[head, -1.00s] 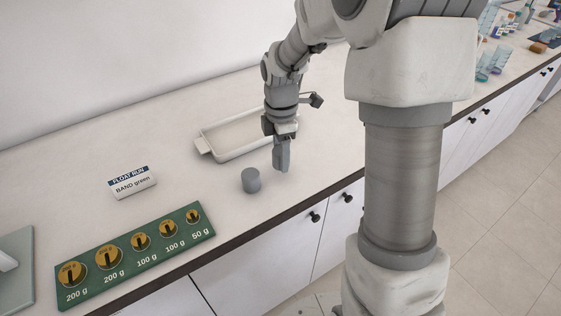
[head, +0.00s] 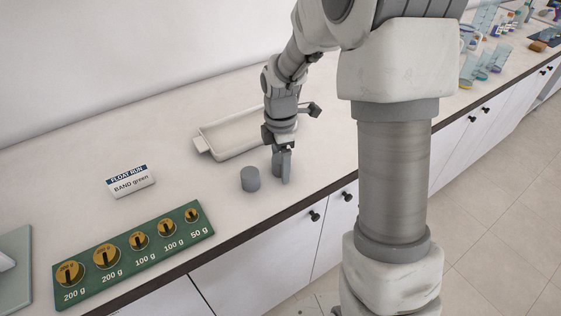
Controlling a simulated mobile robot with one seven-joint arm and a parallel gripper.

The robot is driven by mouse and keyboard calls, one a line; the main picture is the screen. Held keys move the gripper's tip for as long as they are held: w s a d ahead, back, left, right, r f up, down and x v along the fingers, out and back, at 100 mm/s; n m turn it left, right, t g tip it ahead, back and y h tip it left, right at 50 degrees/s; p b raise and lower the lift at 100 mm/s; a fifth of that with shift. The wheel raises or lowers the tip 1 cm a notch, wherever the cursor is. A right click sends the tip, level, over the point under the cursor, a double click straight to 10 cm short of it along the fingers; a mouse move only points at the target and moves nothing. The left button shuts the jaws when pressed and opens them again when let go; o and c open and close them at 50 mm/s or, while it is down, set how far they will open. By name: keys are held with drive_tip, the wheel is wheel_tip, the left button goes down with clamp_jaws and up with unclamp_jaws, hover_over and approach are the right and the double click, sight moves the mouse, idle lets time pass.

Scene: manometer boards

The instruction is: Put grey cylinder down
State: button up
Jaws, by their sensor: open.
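A small grey cylinder (head: 250,179) stands upright on the white counter (head: 215,188), near its front edge. My gripper (head: 281,168) points down just to the right of this cylinder, with a small gap between them. Its jaws are open, with the fingertips low, close to the counter. A grey shape shows beside the nearer finger; I cannot tell whether it is the other finger or a second cylinder. The space between the fingers is largely hidden.
A shallow pale tray (head: 204,146) lies behind my gripper. A green board (head: 75,291) with several brass weights lies at the front left. A "FLOAT RUN / BAND green" card (head: 131,181) stands behind it. Counter between card and cylinder is clear.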

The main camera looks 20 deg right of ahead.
wheel_tip(320, 180, up, 12)
drive_tip(key=r+p, duration=0.1)
drive_tip(key=p, duration=0.1)
drive_tip(key=s+r+m+t+p, duration=0.1)
drive_tip(key=s+r+m+t, duration=0.1)
drive_tip(key=s+r+m, duration=0.3)
drive_tip(key=s+r+m+t+p, duration=0.1)
drive_tip(key=s+r+m+t, duration=0.2)
drive_tip(key=s+m, duration=1)
drive_tip(key=shift+s+r+m+t, duration=0.3)
drive_tip(key=shift+s+r, duration=0.8)
drive_tip(key=shift+s, duration=0.1)
